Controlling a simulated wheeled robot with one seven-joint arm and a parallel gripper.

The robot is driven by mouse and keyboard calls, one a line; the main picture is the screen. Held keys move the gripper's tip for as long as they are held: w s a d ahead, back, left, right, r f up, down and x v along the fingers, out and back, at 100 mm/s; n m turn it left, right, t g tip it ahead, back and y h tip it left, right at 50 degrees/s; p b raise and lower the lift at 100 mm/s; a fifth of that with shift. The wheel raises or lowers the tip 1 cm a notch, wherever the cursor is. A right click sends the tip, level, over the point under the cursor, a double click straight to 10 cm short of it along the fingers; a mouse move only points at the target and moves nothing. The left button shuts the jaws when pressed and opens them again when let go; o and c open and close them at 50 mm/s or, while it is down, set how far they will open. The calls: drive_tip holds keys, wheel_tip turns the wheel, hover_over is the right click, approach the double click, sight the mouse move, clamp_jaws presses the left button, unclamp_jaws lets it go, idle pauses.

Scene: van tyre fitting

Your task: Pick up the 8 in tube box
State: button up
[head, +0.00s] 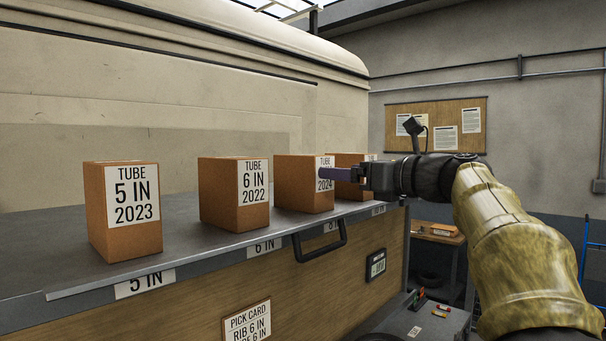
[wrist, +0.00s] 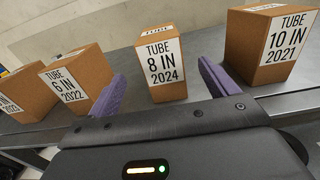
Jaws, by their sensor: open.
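The 8 in tube box (wrist: 163,64) is a brown carton labelled "TUBE 8 IN 2024" in the wrist view. It stands upright on the grey shelf, ahead of and between the two purple fingers of my gripper (wrist: 161,86). The fingers are spread, with nothing held. In the head view the same box (head: 298,183) is third from the left, and my gripper (head: 340,174) is in front of its right side, hiding part of its label. I cannot tell from the head view how close the fingers are to the box.
The 6 in box (head: 233,195) stands left of it, and the 5 in box (head: 123,212) farther left. The 10 in box (wrist: 267,45) stands to the right. The shelf edge carries size labels (head: 264,247). A black handle (head: 320,250) sticks out below the edge.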

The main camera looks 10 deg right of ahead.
sight(311, 169)
drive_tip(key=p+x, duration=0.1)
drive_tip(key=x, duration=0.3)
drive_tip(key=shift+w+r+p, duration=0.1)
drive_tip(key=shift+p, duration=0.2)
drive_tip(key=shift+w+a, duration=0.1)
drive_tip(key=shift+w, duration=0.1)
drive_tip(key=shift+s, duration=0.1)
drive_tip(key=shift+w+a+p, duration=0.15)
drive_tip(key=shift+w+p, duration=0.1)
drive_tip(key=shift+p, duration=0.05)
drive_tip(key=p+x, duration=0.3)
drive_tip(key=x, duration=0.1)
drive_tip(key=shift+w+a, duration=0.2)
drive_tip(key=shift+w, duration=0.1)
